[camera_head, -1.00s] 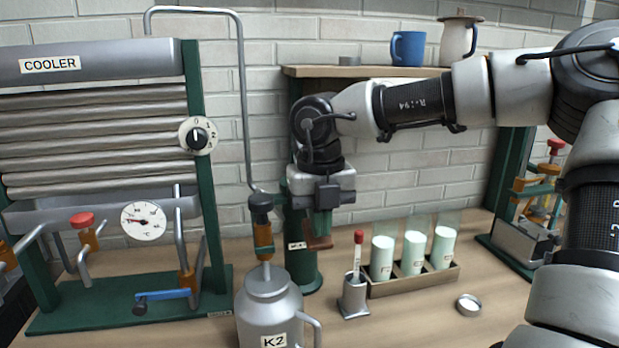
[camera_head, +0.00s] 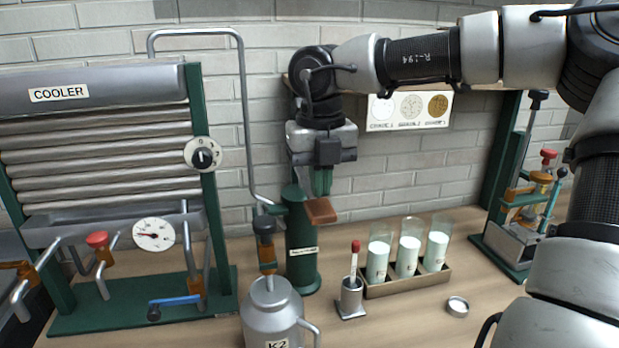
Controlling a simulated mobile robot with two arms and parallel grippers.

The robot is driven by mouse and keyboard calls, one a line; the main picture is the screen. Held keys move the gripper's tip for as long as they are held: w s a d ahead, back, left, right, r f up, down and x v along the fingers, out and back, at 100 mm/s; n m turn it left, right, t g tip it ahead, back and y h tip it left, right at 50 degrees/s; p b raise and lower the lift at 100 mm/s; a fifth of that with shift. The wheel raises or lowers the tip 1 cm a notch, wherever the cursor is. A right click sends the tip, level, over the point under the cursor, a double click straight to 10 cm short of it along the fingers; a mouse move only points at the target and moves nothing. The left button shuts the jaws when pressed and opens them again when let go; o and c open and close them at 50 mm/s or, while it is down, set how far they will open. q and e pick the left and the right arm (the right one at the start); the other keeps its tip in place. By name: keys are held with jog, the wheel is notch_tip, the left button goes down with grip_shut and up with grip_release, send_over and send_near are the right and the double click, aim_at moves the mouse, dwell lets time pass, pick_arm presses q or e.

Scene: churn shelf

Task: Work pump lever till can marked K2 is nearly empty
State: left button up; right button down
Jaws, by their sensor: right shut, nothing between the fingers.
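The pump (camera_head: 303,268) is a green column behind the metal can marked K2 (camera_head: 268,308), which stands upright at the lower middle. The pump lever (camera_head: 320,210) ends in a brown pad and points toward me. My right gripper (camera_head: 322,193) is shut and empty, pointing down, with its fingertips at the top of the pad; I cannot tell if they touch. A pipe with an orange-brown fitting (camera_head: 266,254) goes into the can's neck. The can's inside is hidden, so its level does not show. My left gripper is not in view.
The cooler (camera_head: 110,75), with its dial (camera_head: 203,154) and gauge (camera_head: 153,234), fills the left. A rack (camera_head: 404,281) of milk-filled glasses and a holder (camera_head: 350,297) with a red-topped stick stand right of the pump. A small lid (camera_head: 457,306) lies on the bench nearby.

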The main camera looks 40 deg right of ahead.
aim_at(320, 224)
dwell(0.4)
pick_arm(q)
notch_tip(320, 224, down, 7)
jog(key=b, duration=0.7)
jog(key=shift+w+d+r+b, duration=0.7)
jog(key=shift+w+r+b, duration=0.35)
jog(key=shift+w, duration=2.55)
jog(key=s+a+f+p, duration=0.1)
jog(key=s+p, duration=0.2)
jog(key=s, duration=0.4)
pick_arm(e)
notch_tip(320, 224, down, 8)
jog(key=shift+r, duration=0.15)
notch_tip(320, 224, up, 8)
jog(key=p, duration=0.5)
jog(key=shift+f, duration=0.2)
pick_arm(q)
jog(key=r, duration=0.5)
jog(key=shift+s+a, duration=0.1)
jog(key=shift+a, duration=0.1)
